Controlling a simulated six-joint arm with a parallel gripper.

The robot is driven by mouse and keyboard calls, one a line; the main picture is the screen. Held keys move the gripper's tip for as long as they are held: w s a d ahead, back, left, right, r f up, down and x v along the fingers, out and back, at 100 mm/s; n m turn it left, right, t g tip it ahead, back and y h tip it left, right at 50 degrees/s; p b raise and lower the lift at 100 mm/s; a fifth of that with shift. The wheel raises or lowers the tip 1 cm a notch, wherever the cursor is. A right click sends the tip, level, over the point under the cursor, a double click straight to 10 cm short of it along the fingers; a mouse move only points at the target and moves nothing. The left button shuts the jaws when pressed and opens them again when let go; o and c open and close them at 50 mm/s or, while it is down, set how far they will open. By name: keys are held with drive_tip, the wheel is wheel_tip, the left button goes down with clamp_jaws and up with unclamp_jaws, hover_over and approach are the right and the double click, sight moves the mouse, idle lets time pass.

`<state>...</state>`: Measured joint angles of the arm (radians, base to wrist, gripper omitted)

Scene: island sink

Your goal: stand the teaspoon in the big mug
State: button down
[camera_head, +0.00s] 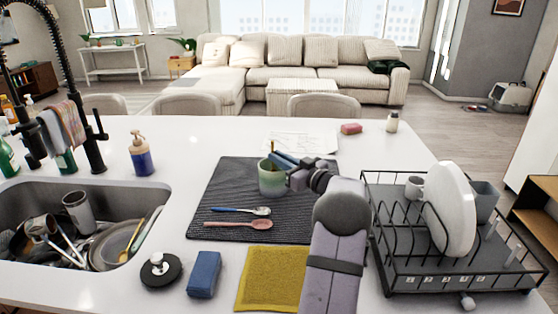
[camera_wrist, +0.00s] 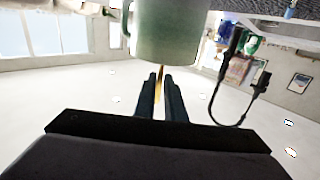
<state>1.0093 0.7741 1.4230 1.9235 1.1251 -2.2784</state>
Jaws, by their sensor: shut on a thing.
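The big mug (camera_head: 272,180) is pale green and stands upright on the dark ribbed mat. In the wrist view the mug (camera_wrist: 165,35) shows upside down at the top, its rim toward my fingers. My gripper (camera_head: 275,158) is just above the mug's rim. It is shut on a thin golden handle, which I take for the teaspoon (camera_wrist: 160,72); its top end (camera_head: 272,145) pokes up above the fingers. The handle is near upright and seems to run down into the mug. Its lower end is hidden by the mug.
On the mat (camera_head: 225,190) lie a blue-handled spoon (camera_head: 240,210) and a pink spoon (camera_head: 238,224). A black dish rack (camera_head: 400,275) with a white plate (camera_head: 450,210) stands at right. The sink (camera_head: 30,200) holds dishes at left. A yellow cloth (camera_head: 270,278) and blue sponge (camera_head: 204,273) lie in front.

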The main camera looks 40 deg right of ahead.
drive_tip(key=shift+f, duration=0.1)
idle(0.3)
drive_tip(key=c, duration=1.7)
unclamp_jaws()
drive_tip(key=shift+c, duration=0.2)
drive_tip(key=shift+s, duration=0.15)
drive_tip(key=s+b, duration=0.3)
drive_tip(key=s, duration=0.4)
